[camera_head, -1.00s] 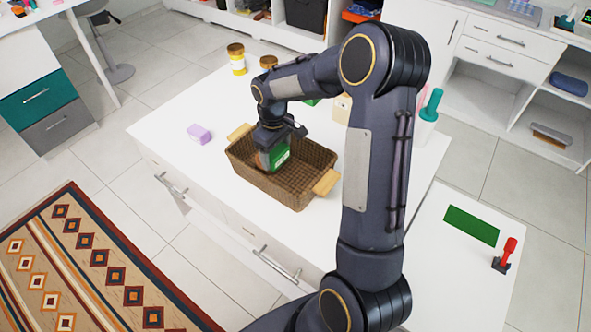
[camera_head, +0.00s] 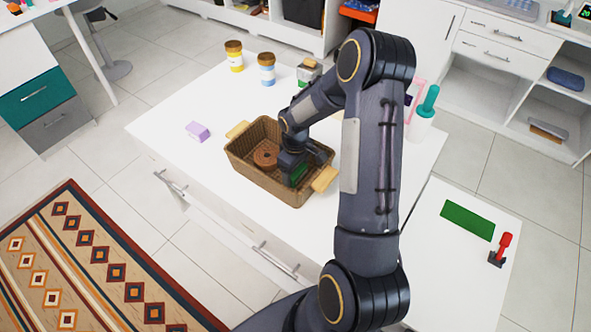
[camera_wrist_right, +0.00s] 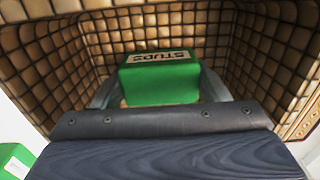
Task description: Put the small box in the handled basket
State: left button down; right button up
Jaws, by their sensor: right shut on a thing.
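The handled basket (camera_head: 250,173) is brown wicker with two wooden handles and stands on the white table. The small box (camera_head: 299,174) is green and sits low inside the right part of the basket, partly hidden by my arm. In the right wrist view the small box (camera_wrist_right: 160,80) shows a "STUDS" label, with wicker walls around it. My right gripper (camera_head: 293,165) reaches down into the basket and is shut on the box. I cannot tell whether the box touches the basket floor. My left gripper is not in view.
A brown round item (camera_head: 265,157) lies in the basket's left part. A pale container (camera_head: 421,120) is at the right.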

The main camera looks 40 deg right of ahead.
jog(key=shift+f, duration=0.15)
jog(key=o, duration=1)
jog(key=shift+c, duration=0.2)
notch_tip(320, 180, up, 17)
jog(key=s+a+t, duration=0.1)
jog(key=s+a, duration=0.2)
jog(key=s+a+r+m+t+y, duration=0.2)
jog(key=s+a+r, duration=0.1)
jog(key=s+a, duration=0.4)
jog(key=s+a+r+m+t+y, duration=0.1)
jog(key=s+a+r+m+t, duration=0.1)
jog(key=s+a, duration=0.4)
jog(key=s+r+m, duration=0.1)
jog(key=s, duration=0.4)
jog(key=shift+a+t+y, duration=0.3)
jog(key=shift+a+y, duration=0.1)
